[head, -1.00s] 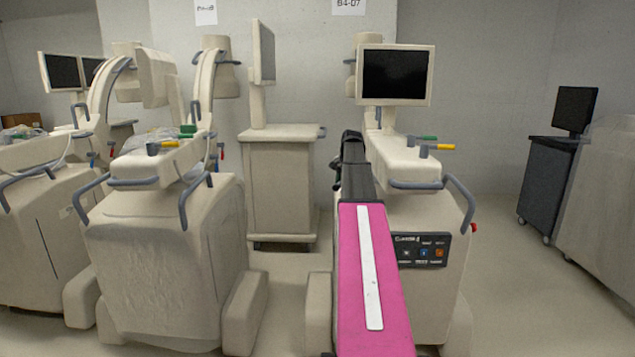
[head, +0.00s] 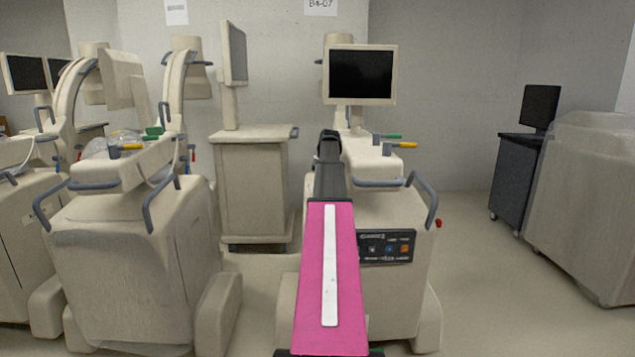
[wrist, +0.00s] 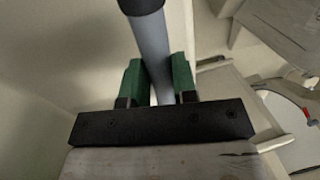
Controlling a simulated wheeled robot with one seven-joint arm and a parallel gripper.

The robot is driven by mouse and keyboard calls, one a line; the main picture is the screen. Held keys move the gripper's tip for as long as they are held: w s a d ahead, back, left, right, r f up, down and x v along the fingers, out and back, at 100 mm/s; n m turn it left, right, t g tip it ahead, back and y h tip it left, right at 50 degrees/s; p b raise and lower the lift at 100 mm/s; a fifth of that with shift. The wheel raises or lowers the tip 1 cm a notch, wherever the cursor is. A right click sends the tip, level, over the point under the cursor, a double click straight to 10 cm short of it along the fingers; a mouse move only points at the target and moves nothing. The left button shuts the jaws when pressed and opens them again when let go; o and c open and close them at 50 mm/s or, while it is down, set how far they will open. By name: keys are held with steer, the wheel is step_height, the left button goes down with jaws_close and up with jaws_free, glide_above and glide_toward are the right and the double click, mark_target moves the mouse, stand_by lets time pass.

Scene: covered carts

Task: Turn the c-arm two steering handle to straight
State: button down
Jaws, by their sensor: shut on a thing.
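My gripper (wrist: 157,80) is shut on a grey-blue bar (wrist: 151,42) with a dark end. In the wrist view the bar runs between the two green finger pads, slightly tilted. In the head view, my pink arm reaches forward to the left side of the right-hand beige c-arm cart (head: 385,220), and its black end hides the fingers and the held bar. This cart has a curved grey handle (head: 429,203) at its right and green (head: 388,136) and yellow (head: 404,145) levers on top. I cannot tell the held bar's angle to the cart.
A monitor (head: 360,74) stands above the right-hand cart. A similar cart (head: 135,260) stands to the left, with a beige monitor stand (head: 253,190) behind. A dark cabinet (head: 512,178) and a covered cart (head: 590,205) stand at right. Open floor (head: 480,290) lies between.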

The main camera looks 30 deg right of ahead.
steer(key=shift+d, duration=0.1)
stand_by(0.3)
steer(key=c, duration=0.9)
jaws_free()
steer(key=shift+s, duration=0.1)
steer(key=shift+r, duration=0.1)
